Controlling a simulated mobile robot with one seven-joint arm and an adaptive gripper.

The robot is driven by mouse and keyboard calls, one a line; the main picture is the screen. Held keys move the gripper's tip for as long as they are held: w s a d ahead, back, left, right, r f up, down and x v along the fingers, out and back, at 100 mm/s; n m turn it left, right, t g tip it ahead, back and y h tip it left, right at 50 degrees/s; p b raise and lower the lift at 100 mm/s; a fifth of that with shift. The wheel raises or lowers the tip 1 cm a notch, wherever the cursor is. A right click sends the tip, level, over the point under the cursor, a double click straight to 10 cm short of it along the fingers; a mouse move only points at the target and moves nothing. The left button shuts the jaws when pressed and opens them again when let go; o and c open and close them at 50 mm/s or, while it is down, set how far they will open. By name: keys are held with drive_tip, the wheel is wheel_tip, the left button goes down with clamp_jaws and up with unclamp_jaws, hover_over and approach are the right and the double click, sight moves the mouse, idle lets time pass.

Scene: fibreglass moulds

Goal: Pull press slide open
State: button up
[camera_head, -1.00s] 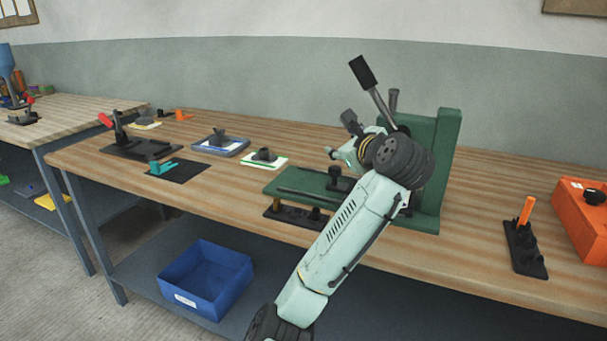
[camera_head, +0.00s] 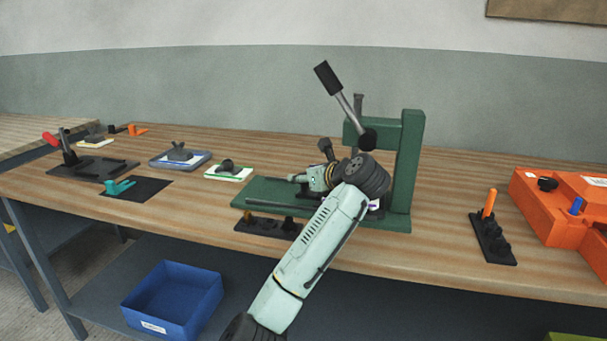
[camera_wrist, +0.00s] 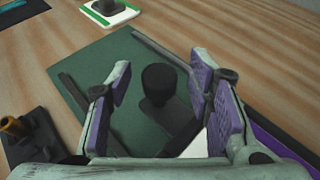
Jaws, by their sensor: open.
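The green press (camera_head: 410,165) stands on the workbench, with its lever (camera_head: 345,95) raised and tilted to the left. Its green base plate (camera_wrist: 110,65) carries dark rails and the press slide (camera_wrist: 175,120), which has an upright black knob (camera_wrist: 158,84). My gripper (camera_wrist: 160,72) is open above the base, with one finger on each side of the knob in the wrist view. I see a gap between knob and fingers; I cannot tell the height difference.
A black holder (camera_head: 265,226) stands at the front of the press base. A white-green pad (camera_head: 230,172) and blue tray (camera_head: 180,160) lie to the left. A black rack with an orange pin (camera_head: 490,205) and an orange case (camera_head: 560,205) are to the right.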

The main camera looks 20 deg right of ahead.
drive_tip(key=shift+w+a+f, duration=0.15)
drive_tip(key=shift+w+f, duration=0.15)
drive_tip(key=shift+w, duration=0.3)
drive_tip(key=shift+c, duration=0.6)
clamp_jaws()
